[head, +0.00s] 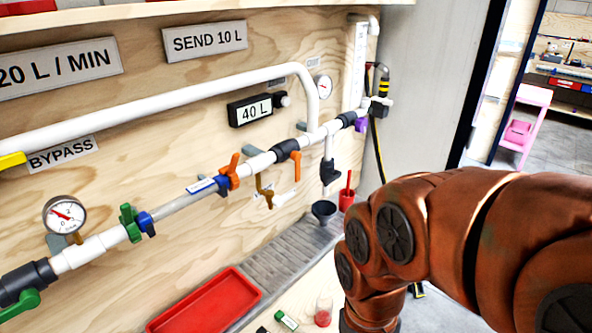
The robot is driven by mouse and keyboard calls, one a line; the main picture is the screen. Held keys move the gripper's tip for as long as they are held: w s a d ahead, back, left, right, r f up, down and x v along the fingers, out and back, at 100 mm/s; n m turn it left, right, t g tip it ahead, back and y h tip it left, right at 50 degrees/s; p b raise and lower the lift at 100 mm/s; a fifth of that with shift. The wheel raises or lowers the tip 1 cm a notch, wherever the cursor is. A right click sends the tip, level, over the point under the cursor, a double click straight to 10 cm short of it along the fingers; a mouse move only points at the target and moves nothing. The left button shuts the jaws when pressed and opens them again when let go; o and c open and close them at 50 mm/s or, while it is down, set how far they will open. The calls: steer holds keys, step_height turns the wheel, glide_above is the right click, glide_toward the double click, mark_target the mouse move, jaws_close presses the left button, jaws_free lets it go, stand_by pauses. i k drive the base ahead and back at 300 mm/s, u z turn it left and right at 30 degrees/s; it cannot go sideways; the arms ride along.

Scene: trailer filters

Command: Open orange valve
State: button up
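A bright orange valve handle (231,171) sits on the white pipe run along the plywood wall, just right of a blue fitting with a label. The handle stands roughly upright, crosswise to the pipe. A second, darker orange handle (296,162) hangs down from a black fitting further right along the same pipe. My arm, rust-orange with dark round caps, fills the lower right. My gripper is out of view, so its opening and its distance from the valve cannot be seen.
A green valve (130,223), a gauge (65,214) and a purple handle (361,124) share the pipe run.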

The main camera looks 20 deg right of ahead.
mark_target(296, 157)
steer(key=z, duration=1.4)
steer(key=k, duration=0.75)
steer(key=u, duration=1.3)
steer(key=i, duration=0.5)
